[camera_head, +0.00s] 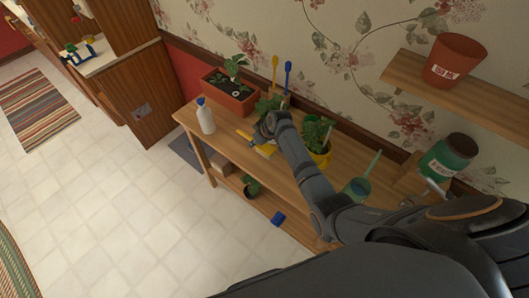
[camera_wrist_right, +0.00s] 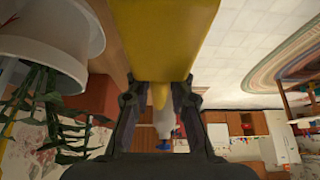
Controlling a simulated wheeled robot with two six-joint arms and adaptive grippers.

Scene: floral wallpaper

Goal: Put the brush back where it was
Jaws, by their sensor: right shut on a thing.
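The brush shows as a broad yellow body (camera_wrist_right: 160,38) that fills the top middle of the right wrist view, with a narrow yellow part running down between the fingers. My right gripper (camera_wrist_right: 158,100) is shut on it. In the head view my right gripper (camera_head: 264,130) is over the wooden plant table (camera_head: 228,168), with a yellow part of the brush (camera_head: 266,151) just below it. The arm hides much of the brush, and I cannot tell whether it touches the table. My left gripper is not in view.
A white bottle with a blue cap (camera_head: 206,118) and a planter box (camera_head: 232,101) stand left of the gripper. A yellow pot (camera_head: 322,158) and watering can (camera_head: 357,190) stand right. A wall shelf (camera_head: 480,100) holds a terracotta pot (camera_head: 455,62).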

